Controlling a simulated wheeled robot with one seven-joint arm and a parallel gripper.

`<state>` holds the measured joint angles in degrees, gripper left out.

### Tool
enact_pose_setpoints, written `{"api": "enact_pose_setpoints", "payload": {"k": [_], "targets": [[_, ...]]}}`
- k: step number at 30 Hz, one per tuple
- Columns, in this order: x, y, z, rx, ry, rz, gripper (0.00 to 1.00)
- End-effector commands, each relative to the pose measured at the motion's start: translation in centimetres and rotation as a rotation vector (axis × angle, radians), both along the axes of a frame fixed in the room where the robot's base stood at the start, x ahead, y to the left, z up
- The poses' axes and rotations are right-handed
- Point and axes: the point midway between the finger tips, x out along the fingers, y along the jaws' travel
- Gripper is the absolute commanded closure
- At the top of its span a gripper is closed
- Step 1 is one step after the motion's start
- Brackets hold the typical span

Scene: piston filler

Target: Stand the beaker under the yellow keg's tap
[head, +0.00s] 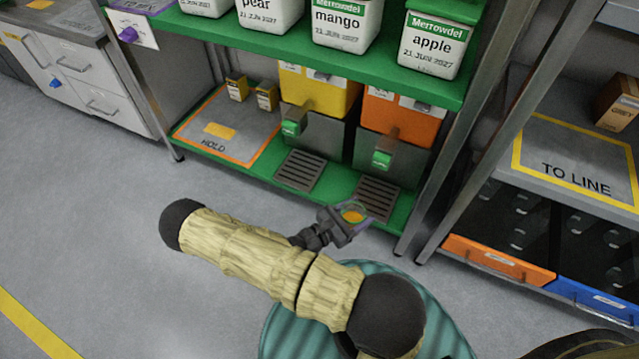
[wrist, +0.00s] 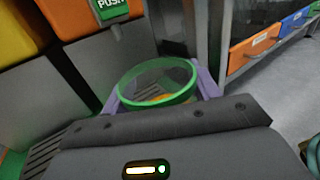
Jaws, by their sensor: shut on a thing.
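My gripper (head: 345,226) is shut on the beaker (head: 354,213), a clear cup with a green rim and something orange inside. The beaker also shows between the jaws in the wrist view (wrist: 158,84). In the head view it is at the front edge of the green lower shelf, near the drip grate (head: 376,194) under the orange keg. The yellow keg (head: 318,92) stands left of the orange keg (head: 393,115). Its tap (head: 293,126) has a green push front, above the left drip grate (head: 301,170). I cannot tell whether the beaker touches the shelf.
White tubs (head: 433,45) stand above. A metal post (head: 428,180) is close right of the beaker. The floor at left is clear.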

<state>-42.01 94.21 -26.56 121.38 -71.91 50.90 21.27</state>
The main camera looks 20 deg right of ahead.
Motion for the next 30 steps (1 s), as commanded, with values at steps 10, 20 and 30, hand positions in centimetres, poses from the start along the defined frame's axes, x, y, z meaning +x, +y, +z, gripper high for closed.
{"api": "enact_pose_setpoints", "payload": {"k": [10,20,30], "targets": [[8.8,1.4,5.8,-0.003,-0.001,0.41,0.68],[17.9,8.1,9.6,-0.004,0.0,0.982,0.68],[21.3,15.2,9.5,0.001,0.0,1.408,0.68]]}}
